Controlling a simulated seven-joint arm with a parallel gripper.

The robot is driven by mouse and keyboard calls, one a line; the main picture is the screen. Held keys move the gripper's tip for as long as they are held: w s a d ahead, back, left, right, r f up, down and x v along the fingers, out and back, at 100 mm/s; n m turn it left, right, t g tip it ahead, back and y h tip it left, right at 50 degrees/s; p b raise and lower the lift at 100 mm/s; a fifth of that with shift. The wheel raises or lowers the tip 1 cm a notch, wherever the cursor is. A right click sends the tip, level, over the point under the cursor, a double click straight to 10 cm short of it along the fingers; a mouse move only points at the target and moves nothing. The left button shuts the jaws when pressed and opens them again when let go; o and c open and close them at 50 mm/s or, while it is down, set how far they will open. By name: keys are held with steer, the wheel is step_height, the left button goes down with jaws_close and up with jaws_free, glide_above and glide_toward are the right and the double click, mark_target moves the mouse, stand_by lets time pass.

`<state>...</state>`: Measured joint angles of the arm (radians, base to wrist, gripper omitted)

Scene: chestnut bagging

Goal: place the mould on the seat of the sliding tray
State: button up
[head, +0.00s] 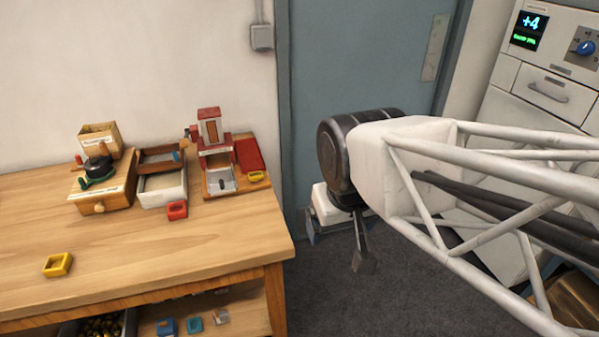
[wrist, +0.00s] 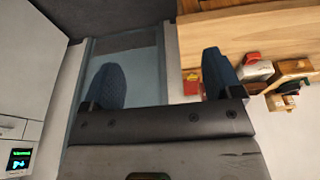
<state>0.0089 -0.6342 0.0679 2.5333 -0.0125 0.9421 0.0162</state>
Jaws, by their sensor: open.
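Three small square open frames that look like moulds lie on the wooden bench. One yellow frame (head: 57,264) is alone near the front left, one red frame (head: 177,210) is in front of the white-fronted box, and another yellow frame (head: 256,176) is by the red press. The red press (head: 210,128) stands at the back, with a pale grey plate (head: 220,179) in a wooden base in front of it; this may be the sliding tray. My gripper (head: 363,260) hangs right of the bench, over the floor, away from all of these. In the wrist view its fingers (wrist: 162,82) are apart and empty.
A wooden grinder-like box (head: 104,192) with a green part and the white-fronted box (head: 163,190) stand left of the press. The bench's (head: 200,250) front middle is clear. A shelf below holds small coloured pieces. A cabinet (head: 545,85) with a display is at right.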

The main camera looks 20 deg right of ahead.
steer(key=shift+o, duration=0.4)
steer(key=w+a+n+g, duration=0.1)
steer(key=w+a+n, duration=0.8)
steer(key=w+a, duration=1.65)
steer(key=w+a+f+n, duration=0.1)
steer(key=a+f+n, duration=0.2)
steer(key=a, duration=0.9)
steer(key=w+a+f+n+g, duration=0.1)
steer(key=a+f+n, duration=0.2)
steer(key=a+f, duration=0.4)
steer(key=w+a+f+n, duration=0.1)
steer(key=a+f, duration=0.5)
steer(key=a, duration=1.3)
steer(key=shift+w+a+n+g, duration=0.15)
steer(key=shift+n+g, duration=0.15)
steer(key=shift+n, duration=0.6)
steer(key=shift+a+f, duration=0.35)
steer(key=shift+a, duration=0.05)
